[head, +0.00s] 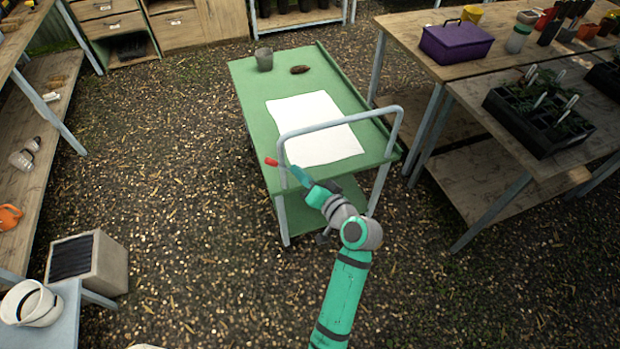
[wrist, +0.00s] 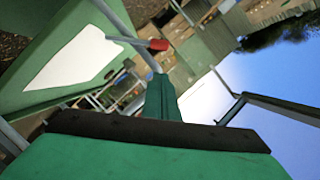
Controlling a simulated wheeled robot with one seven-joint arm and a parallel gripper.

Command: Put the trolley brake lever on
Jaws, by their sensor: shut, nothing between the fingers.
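The green trolley (head: 248,97) stands on the gravel with its grey push handle (head: 340,122) towards me. The brake lever's red tip (head: 271,162) shows at the near left corner, beside the handle's left post. In the wrist view the lever is a short grey rod with a red end (wrist: 158,44), just beyond my fingers. My gripper (head: 297,174) is shut and empty, close to the left post and right of the red tip. In the wrist view its green fingers (wrist: 161,97) are together. I cannot tell whether they touch the lever.
A white sheet (head: 315,128), a grey pot (head: 264,59) and a dark brown object (head: 300,70) lie on the trolley top. Benches (head: 475,72) with a purple box (head: 455,42) and plant trays stand close on the right. Open gravel (head: 170,150) lies to the left.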

